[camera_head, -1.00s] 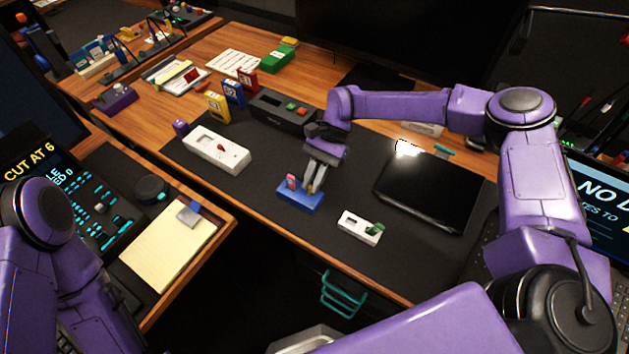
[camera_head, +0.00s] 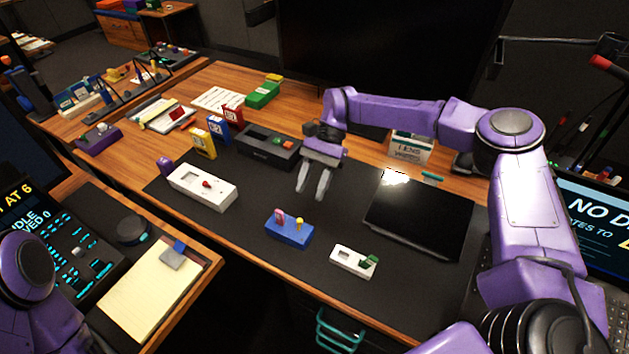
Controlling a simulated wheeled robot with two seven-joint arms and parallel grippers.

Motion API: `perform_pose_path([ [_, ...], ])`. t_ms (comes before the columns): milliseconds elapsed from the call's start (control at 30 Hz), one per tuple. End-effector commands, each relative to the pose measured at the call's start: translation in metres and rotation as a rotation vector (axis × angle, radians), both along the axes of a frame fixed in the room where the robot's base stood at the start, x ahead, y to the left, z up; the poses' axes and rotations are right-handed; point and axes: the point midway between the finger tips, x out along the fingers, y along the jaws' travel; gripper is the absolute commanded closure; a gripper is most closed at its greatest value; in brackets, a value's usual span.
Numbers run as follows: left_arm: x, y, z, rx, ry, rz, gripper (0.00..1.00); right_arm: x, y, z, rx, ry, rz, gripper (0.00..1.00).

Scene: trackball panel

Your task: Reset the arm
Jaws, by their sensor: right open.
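My right gripper (camera_head: 314,196) is open and empty, pointing down above the dark mat (camera_head: 245,226) on the wooden desk. It is behind and above a blue block (camera_head: 289,232) that carries a pink piece and a yellow knob, and it is clear of that block. My right arm (camera_head: 400,108) reaches in from the right, over the back of the desk. My left arm (camera_head: 25,268) shows only in part at the lower left edge, and its gripper is out of view.
A white box with a red knob (camera_head: 202,187) lies left of the gripper, and a white box with a green piece (camera_head: 353,261) lies in front. A dark flat screen (camera_head: 420,215) is at right. A black box (camera_head: 268,146), small coloured boxes and a monitor (camera_head: 390,60) stand behind.

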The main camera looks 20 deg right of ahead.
Motion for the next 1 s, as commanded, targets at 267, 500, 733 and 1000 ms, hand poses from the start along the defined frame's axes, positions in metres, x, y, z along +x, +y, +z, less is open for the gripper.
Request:
perform_pose_path([
  [267, 0.000, 0.000, -0.007, 0.000, 0.000, 0.000, 0.57, 0.014, -0.017, 0.022, -0.001, 0.001, 0.001, 0.58],
  [500, 0.000, 0.000, -0.006, 0.000, 0.000, 0.000, 0.57, 0.014, -0.017, 0.023, -0.001, 0.001, 0.001, 0.58],
  [733, 0.000, 0.000, -0.002, 0.000, 0.000, 0.000, 0.57, 0.014, -0.017, 0.027, -0.001, 0.001, 0.001, 0.58],
  [1000, 0.000, 0.000, 0.052, 0.000, 0.000, 0.000, 0.57, 0.014, -0.017, 0.081, 0.000, 0.001, 0.001, 0.58],
])
